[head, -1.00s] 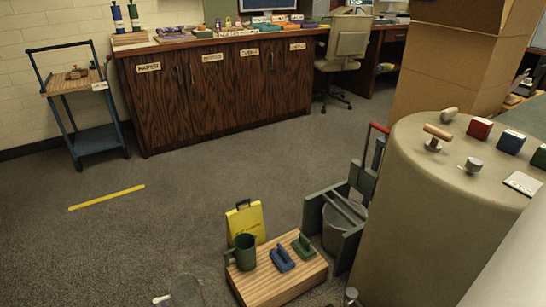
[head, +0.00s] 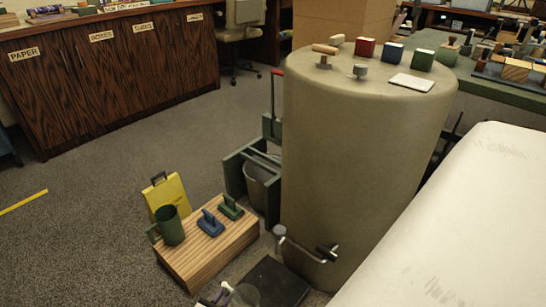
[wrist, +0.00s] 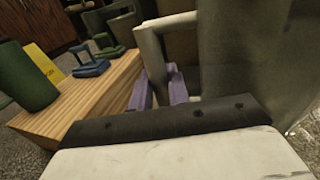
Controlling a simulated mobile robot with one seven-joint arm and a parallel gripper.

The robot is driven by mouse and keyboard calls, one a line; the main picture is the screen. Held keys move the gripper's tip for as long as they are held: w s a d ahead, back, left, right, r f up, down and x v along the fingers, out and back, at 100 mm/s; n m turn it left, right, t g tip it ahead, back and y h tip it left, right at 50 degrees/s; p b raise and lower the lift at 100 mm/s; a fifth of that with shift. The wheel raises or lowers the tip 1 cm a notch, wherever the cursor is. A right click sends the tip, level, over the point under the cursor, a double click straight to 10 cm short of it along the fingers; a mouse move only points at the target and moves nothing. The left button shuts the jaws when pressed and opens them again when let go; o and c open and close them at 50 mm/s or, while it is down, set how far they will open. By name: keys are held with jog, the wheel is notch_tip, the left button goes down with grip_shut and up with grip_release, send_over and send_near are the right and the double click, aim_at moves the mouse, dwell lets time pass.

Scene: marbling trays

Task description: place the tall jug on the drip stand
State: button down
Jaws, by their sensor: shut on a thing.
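My gripper (wrist: 161,92), with purple fingers, is shut on the pale grey handle (wrist: 151,45) of a tall, see-through grey jug. The jug's body (wrist: 255,60) fills the right of the wrist view. In the head view the jug (head: 245,296) is cut off by the bottom edge, with my gripper (head: 221,293) at its left. A flat black slab (head: 272,284), which looks like the drip stand, lies on the floor beyond the jug, below a tap (head: 326,252). I cannot tell the jug's height above the floor.
A large beige drum (head: 370,150) stands behind the slab; its tap and bent pipe jut out. Left of the slab is a wooden box (head: 205,262) bearing a green jug (head: 171,226) and two small handled tools. A green frame with a bucket (head: 262,172) stands behind. Left floor is clear.

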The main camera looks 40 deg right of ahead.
jog(key=shift+m+g, duration=0.3)
jog(key=shift+g, duration=0.1)
jog(key=shift+s+f+b+x, duration=0.2)
jog(key=shift+f+b+x, duration=0.75)
jog(key=shift+x, duration=2.1)
jog(key=shift+s+f+b+x, duration=0.3)
jog(key=shift+b+x, duration=1.15)
jog(key=shift+x, duration=1.65)
jog(key=shift+s+f+b+x, duration=0.1)
jog(key=shift+f+b+x, duration=0.9)
jog(key=shift+x, duration=2.05)
jog(key=shift+d+r+b, duration=0.15)
jog(key=shift+b, duration=0.15)
jog(key=c, duration=1.3)
grip_release()
jog(key=shift+c, duration=0.2)
jog(key=shift+r, duration=0.2)
jog(key=p+v, duration=0.4)
jog(key=v, duration=0.8)
jog(key=shift+f, duration=0.25)
